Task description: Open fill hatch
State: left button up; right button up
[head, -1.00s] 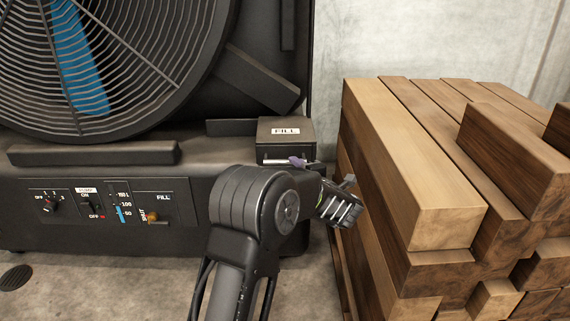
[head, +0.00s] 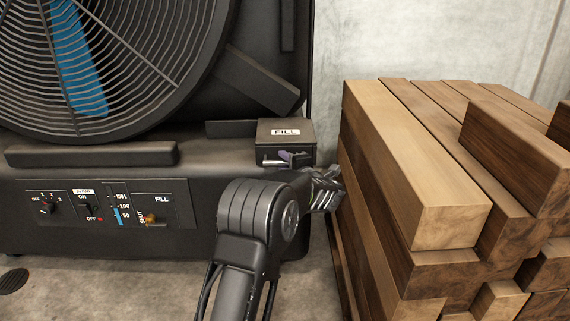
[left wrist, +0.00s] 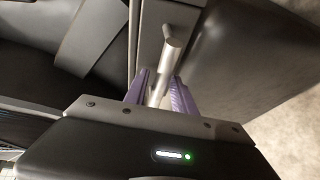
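The fill hatch (head: 290,146) is a dark box with a white FILL label, on the machine's right end. Its lid looks shut. A pale metal bar handle (head: 271,162) runs along its front; it also shows in the left wrist view (left wrist: 168,62). My left gripper (head: 291,157) is at the front of the hatch, by the handle. In the left wrist view its two purple fingers (left wrist: 160,84) stand on either side of the bar. They look open, with narrow gaps; contact at the tips is unclear. My right gripper is not in view.
The machine has a large fan grille (head: 100,60) and a control panel (head: 108,205) with knobs and a level gauge. A stack of wooden beams (head: 420,170) stands close to the right of my left wrist. Bare concrete floor shows in front.

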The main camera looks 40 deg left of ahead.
pick_arm(q)
grip_shut()
dwell(1.1)
